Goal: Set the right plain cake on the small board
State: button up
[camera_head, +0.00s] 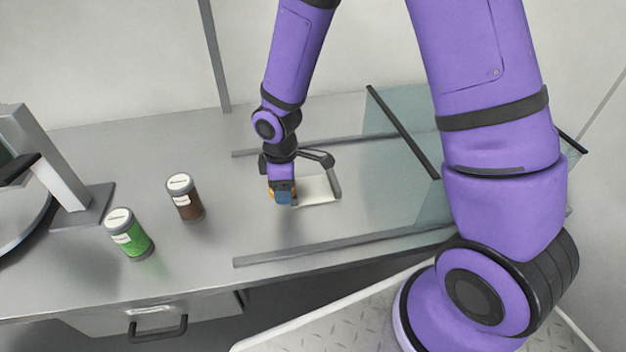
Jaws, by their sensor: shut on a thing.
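My gripper (283,198) is low over the counter, at the left edge of a small pale board (318,191). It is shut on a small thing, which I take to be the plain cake. Only small orange-brown edges (271,188) show beside the blue part at its tip, and the rest is hidden by the gripper. I cannot tell whether the held thing touches the board. No second plain cake can be made out.
A brown-filled jar (187,201) and a green-filled jar (132,239) stand to the left on the metal counter (90,150). A grey stand (55,165) is at the far left. Glass panels (400,110) and dark rails (330,245) lie right and in front.

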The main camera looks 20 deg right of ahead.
send_over(314, 189)
jog(key=shift+d+f, duration=0.1)
jog(key=shift+f, duration=2.1)
jog(key=shift+f, duration=0.1)
jog(key=o, duration=0.7)
